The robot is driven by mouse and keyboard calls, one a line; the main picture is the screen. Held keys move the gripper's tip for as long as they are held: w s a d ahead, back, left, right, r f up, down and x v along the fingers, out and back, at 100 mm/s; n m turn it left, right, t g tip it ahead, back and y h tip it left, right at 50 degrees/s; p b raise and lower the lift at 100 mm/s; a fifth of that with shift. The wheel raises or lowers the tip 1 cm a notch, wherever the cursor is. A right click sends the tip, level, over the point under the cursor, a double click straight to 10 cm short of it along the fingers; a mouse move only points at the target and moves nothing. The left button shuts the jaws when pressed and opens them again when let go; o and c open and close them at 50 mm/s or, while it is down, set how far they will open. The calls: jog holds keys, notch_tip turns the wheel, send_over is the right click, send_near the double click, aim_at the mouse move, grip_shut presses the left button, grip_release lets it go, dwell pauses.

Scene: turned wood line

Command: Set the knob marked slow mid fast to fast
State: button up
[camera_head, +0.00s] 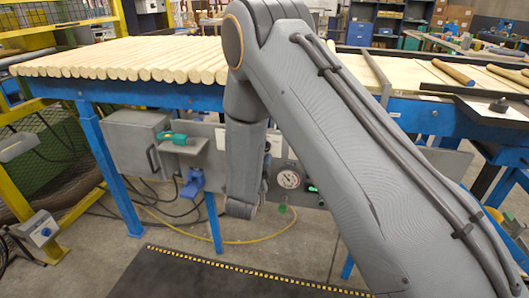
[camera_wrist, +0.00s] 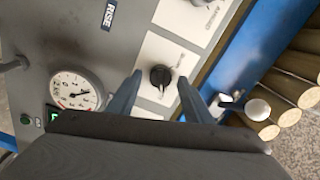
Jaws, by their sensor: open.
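In the wrist view, a black rotary knob (camera_wrist: 160,75) sits on a white label plate (camera_wrist: 152,48) on the grey panel. Its lettering is too small to read, and its setting cannot be told for sure. My gripper (camera_wrist: 160,82) is open, with one blue-grey finger on each side of the knob in the picture. No contact with the knob shows. In the head view my arm hides the knob and my gripper's fingers.
A lever with a pale ball (camera_wrist: 257,110) stands right, near stacked wood rods (camera_wrist: 290,87). A blue-framed table (camera_head: 95,91) stands above the panel.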

jog(key=v, duration=0.7)
jog(key=shift+s, duration=0.3)
jog(key=s+d+r+n+g+y+p, duration=0.1)
jog(key=s+d+n+g, duration=0.4)
jog(key=s, duration=0.5)
jog(key=s+d+r+n+g+y+p, duration=0.2)
jog(key=s+d+r+n+g, duration=0.3)
jog(key=s, duration=0.5)
jog(key=s+d+r+n+g+y+p, duration=0.2)
jog(key=s+d+n+g, duration=0.5)
jog(key=s, duration=0.4)
notch_tip(320, 180, up, 2)
jog(key=shift+d+r+n+p, duration=0.1)
jog(key=shift+d+n+p, duration=0.3)
jog(key=shift+d+p, duration=0.1)
